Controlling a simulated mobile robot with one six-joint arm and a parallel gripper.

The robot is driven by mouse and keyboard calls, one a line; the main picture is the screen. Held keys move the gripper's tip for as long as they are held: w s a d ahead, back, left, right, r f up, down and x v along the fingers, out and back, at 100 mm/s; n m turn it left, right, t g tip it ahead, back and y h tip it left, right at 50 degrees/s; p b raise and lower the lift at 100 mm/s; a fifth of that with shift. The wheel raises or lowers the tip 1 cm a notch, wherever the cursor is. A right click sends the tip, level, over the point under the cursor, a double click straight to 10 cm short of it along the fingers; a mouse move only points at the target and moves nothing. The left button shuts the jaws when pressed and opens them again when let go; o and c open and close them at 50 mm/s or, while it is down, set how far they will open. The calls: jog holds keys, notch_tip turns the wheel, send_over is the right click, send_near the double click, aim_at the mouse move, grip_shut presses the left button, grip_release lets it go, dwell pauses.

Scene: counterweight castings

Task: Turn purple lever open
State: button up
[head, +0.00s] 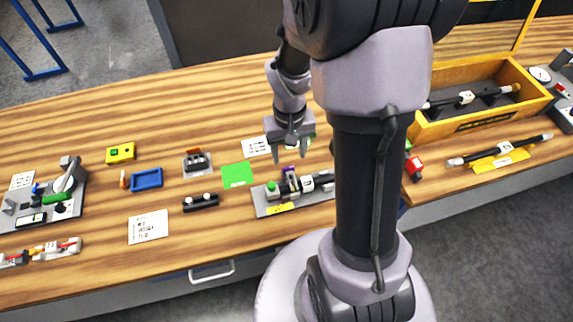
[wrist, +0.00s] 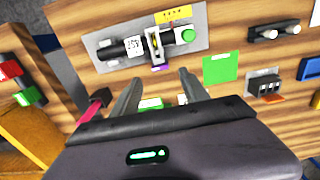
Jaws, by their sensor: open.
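The purple lever (head: 290,171) stands on a grey plate fixture (head: 262,206) on the wooden bench. In the wrist view only a small purple part of the lever (wrist: 161,68) shows, at the plate's edge. The fixture also carries a green button (head: 271,186), a dark cylinder with a white label (wrist: 131,46) and a yellow label (wrist: 173,15). My gripper (head: 290,158) is open and empty, fingers pointing down over the lever. In the wrist view the lever lies between and just beyond the fingertips (wrist: 160,76). I cannot tell whether they touch it.
A green square (head: 237,175), a black part with two knobs (head: 201,202) and a switch block (head: 197,163) lie left of the fixture. A yellow tray (head: 430,132) and a red block (head: 414,167) are to the right. My arm hides part of the bench.

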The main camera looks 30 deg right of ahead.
aim_at(289, 168)
notch_tip(289, 168, down, 7)
jog(key=shift+r+b, duration=0.15)
jog(key=shift+b, duration=0.55)
jog(key=shift+c, duration=0.2)
grip_shut()
